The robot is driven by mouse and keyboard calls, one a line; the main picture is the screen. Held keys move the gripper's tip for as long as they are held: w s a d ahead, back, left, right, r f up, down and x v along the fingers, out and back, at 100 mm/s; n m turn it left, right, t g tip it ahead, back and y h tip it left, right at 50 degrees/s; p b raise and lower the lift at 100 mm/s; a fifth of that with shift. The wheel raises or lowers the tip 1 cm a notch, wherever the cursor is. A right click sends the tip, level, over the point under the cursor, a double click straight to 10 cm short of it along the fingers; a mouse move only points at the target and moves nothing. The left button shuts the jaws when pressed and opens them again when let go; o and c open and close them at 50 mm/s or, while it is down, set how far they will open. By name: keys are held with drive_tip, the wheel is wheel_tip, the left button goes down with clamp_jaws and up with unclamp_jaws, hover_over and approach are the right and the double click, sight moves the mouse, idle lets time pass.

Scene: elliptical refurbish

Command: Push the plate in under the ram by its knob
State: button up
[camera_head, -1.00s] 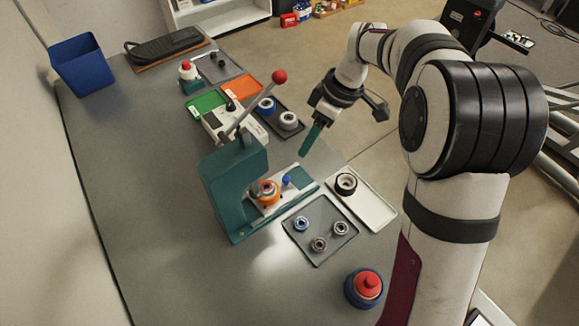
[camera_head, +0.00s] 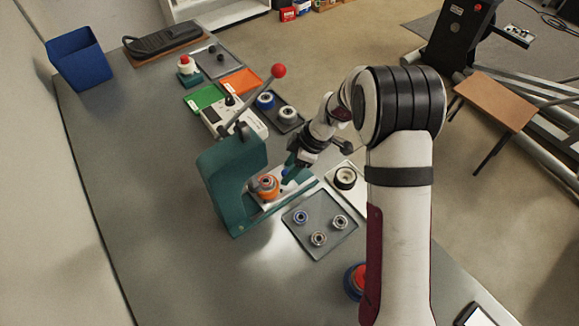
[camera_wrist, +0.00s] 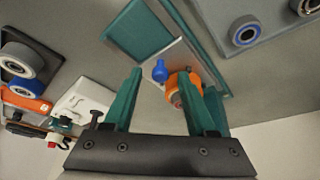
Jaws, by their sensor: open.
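The green press (camera_head: 229,180) stands on the bench with its raised lever and red ball. The pale sliding plate (camera_head: 292,188) lies on its base and also shows in the wrist view (camera_wrist: 184,50). An orange part (camera_head: 267,187) with a metal ring sits on the plate near the press column. The blue knob (camera_head: 285,172) stands on the plate, on the gripper side of the orange part. In the wrist view the knob (camera_wrist: 160,71) appears between the green fingertips of my open gripper (camera_wrist: 168,82); contact cannot be told. The ram is mostly hidden by the press head.
A grey tray (camera_head: 320,248) with several ringed parts lies in front of the press. A white tray (camera_head: 357,199) with a black-and-white ring is to the right, partly behind my arm. Another dark tray (camera_head: 290,127) with two rings lies behind.

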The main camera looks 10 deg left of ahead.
clamp_jaws()
idle(0.3)
idle(1.2)
